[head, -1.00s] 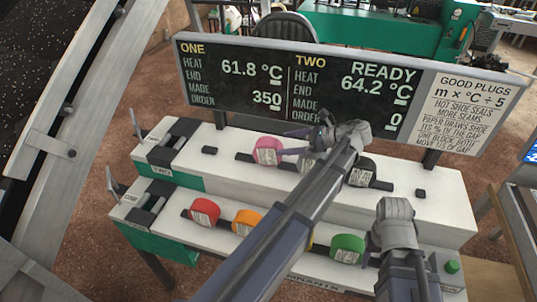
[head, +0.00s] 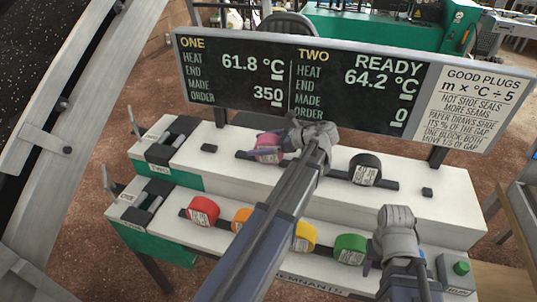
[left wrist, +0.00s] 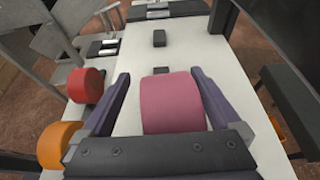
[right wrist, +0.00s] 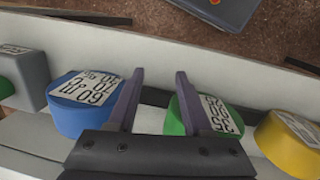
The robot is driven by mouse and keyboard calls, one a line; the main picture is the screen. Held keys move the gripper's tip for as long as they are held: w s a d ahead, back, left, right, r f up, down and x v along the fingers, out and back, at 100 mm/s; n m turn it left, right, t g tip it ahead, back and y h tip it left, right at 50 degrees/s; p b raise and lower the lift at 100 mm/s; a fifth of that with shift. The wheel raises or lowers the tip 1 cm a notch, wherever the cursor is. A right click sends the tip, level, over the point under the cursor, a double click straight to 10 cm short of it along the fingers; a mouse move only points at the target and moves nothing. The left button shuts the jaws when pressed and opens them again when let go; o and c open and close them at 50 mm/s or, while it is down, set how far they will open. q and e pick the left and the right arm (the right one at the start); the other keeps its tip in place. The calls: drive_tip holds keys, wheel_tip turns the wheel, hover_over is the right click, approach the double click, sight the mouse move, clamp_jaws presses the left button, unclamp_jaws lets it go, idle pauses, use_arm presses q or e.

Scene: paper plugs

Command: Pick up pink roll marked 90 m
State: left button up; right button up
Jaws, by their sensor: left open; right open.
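The pink roll (head: 267,147) sits on the upper white ledge, left of centre; its label is too small to read. My left gripper (head: 273,146) reaches over it from the right and is open. In the left wrist view the pink roll (left wrist: 172,103) stands between the two spread fingers of my left gripper (left wrist: 160,74), with a gap at each side. My right gripper (head: 372,262) is at the right end of the lower ledge. In the right wrist view my right gripper (right wrist: 159,72) is open and empty, between a blue roll (right wrist: 82,108) and the green roll (right wrist: 190,110).
On the lower ledge stand red (head: 204,211), orange (head: 242,218), yellow (head: 305,237) and green rolls. A black roll (head: 366,169) stands on the upper ledge, right of my left gripper. The display board (head: 300,85) rises behind the upper ledge.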

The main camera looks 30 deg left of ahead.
use_arm(q)
clamp_jaws()
idle(0.8)
drive_tip(key=shift+r, duration=0.1)
